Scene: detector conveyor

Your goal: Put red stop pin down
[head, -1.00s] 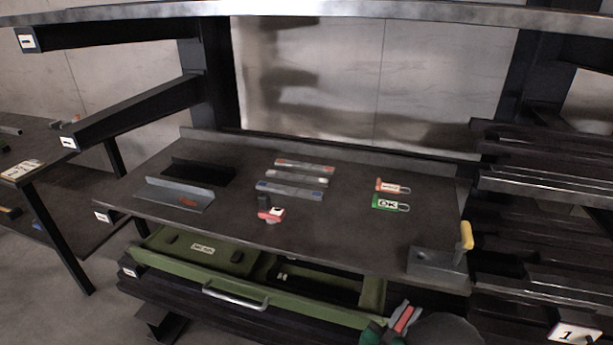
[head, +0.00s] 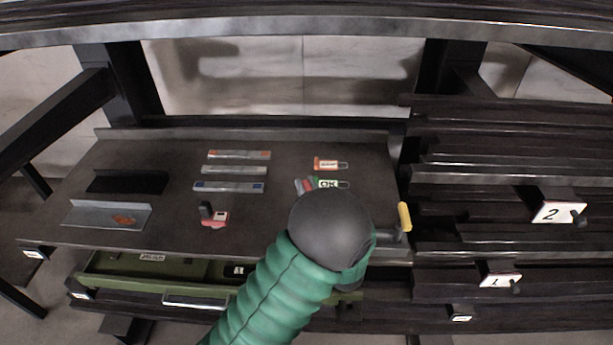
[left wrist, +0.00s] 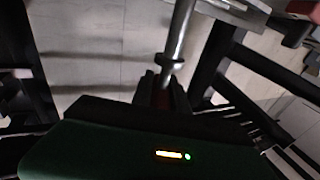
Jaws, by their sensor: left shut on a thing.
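The red stop pin shows in the left wrist view as a shiny metal rod (left wrist: 180,35) with a collar and a dark red end between the fingers. My left gripper (left wrist: 163,92) is shut on that end. In the head view my green left arm and dark wrist cover most of the gripper. The hand is over the right part of the dark table (head: 270,218). My right gripper is not in view.
An orange tag (head: 328,164) lies behind the OK tag. Several metal bars (head: 230,187) and a red and black piece (head: 213,217) lie mid-table. A yellow handle (head: 404,216) stands at the right. Dark racks (head: 500,160) rise beyond; a green drawer (head: 125,268) is below.

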